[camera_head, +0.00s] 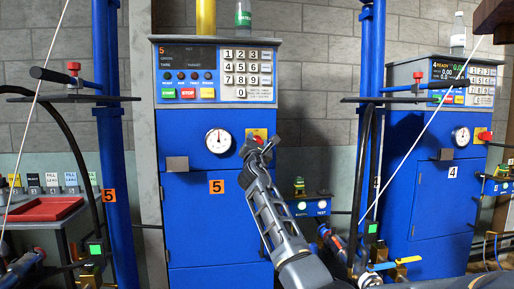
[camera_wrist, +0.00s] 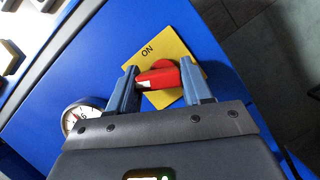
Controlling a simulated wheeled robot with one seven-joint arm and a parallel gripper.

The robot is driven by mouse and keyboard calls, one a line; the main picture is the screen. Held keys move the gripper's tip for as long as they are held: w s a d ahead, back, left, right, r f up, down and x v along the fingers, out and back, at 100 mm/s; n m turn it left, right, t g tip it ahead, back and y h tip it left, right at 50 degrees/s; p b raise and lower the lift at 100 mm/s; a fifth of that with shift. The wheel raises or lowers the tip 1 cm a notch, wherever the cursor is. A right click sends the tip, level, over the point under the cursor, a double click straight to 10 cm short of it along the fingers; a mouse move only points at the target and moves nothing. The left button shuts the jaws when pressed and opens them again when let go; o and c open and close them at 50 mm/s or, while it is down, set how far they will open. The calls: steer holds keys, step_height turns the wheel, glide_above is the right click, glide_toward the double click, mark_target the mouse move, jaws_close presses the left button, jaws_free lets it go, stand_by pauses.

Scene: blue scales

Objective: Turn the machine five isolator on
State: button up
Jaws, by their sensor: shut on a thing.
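The machine five cabinet (camera_head: 190,215) is blue, with an orange "5" label (camera_head: 216,187) on its front. Its isolator is a red rotary knob (camera_wrist: 160,77) on a yellow plate (camera_wrist: 178,52) marked "ON"; the plate also shows in the head view (camera_head: 260,133). My gripper (camera_wrist: 158,72) has a finger on each side of the knob and is shut on it. The knob's white-marked end points left in the wrist view, away from the "ON" word. In the head view my gripper (camera_head: 261,144) hides most of the knob.
A round gauge (camera_head: 218,141) is left of the isolator, below the keypad panel (camera_head: 240,72). A similar blue machine (camera_head: 430,195) labelled "4" stands at the right. Blue posts (camera_head: 112,150) and black hoses flank the cabinet. A red tray (camera_head: 48,209) is at far left.

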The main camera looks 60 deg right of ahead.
steer(key=m+g, duration=0.1)
steer(key=m, duration=0.2)
steer(key=shift+a+m+g, duration=0.1)
steer(key=shift+m+g, duration=0.2)
steer(key=shift+m, duration=0.1)
steer(key=m+g, duration=0.1)
steer(key=m, duration=0.3)
steer(key=shift+r+g, duration=0.2)
steer(key=shift+g, duration=0.2)
steer(key=m+y+p, duration=0.1)
steer(key=m, duration=0.2)
steer(key=m+g+y+p, duration=0.1)
steer(key=m, duration=0.2)
steer(key=shift+g+p, duration=0.3)
steer(key=shift+p, duration=0.1)
steer(key=o, duration=1)
steer(key=shift+c, duration=0.2)
steer(key=v, duration=0.7)
steer(key=shift+s+a, duration=0.15)
steer(key=shift+a, duration=0.1)
